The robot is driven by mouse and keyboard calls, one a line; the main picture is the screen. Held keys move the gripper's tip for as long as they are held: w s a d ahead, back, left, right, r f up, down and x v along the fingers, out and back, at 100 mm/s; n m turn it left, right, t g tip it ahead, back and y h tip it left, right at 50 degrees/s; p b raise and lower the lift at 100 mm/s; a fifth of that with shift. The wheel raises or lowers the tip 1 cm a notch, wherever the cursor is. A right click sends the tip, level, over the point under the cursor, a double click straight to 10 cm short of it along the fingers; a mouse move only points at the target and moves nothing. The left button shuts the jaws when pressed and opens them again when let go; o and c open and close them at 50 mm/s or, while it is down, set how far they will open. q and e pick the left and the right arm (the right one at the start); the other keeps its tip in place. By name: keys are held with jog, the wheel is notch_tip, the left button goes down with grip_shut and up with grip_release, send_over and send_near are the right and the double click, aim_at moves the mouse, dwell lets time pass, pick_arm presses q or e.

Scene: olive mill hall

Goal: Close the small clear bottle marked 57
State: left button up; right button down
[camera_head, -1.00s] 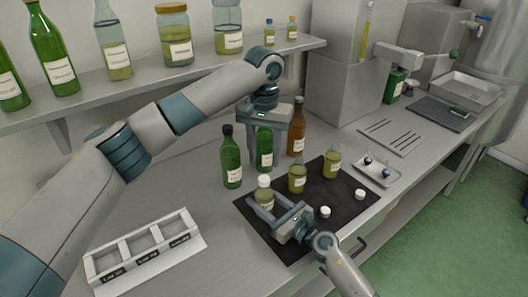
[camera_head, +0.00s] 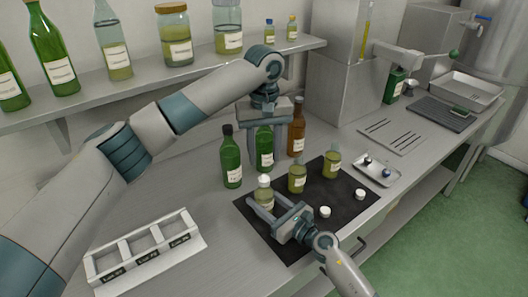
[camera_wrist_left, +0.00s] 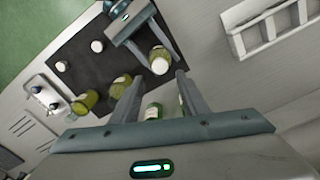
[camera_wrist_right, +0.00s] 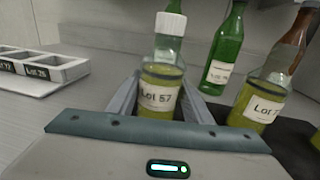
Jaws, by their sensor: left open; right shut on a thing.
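The small clear bottle marked 57 (camera_wrist_right: 158,92) stands upright with yellow-green liquid inside. It also shows in the head view (camera_head: 265,199). A white cap (camera_wrist_right: 170,22) sits on top of its neck; I cannot tell how tight it is. My right gripper (camera_head: 265,208) is shut on this bottle's body, near the left part of the dark mat (camera_head: 285,240). My left gripper (camera_head: 266,143) is open and points down by the tall green bottles, behind bottle 57. In the left wrist view the capped bottle (camera_wrist_left: 160,65) lies beyond its fingertips.
Two small bottles (camera_head: 297,178) (camera_head: 332,164) without caps stand on the mat. Two loose white caps (camera_head: 325,212) (camera_head: 360,194) lie there. Green bottles (camera_head: 231,165) (camera_head: 264,150) and a brown bottle (camera_head: 297,138) stand behind. A small tray (camera_head: 377,172) is right, a rack (camera_head: 145,248) left.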

aim_at(264, 178)
pick_arm(q)
jog(key=shift+f, duration=3.95)
jog(key=shift+c, duration=0.3)
grip_shut()
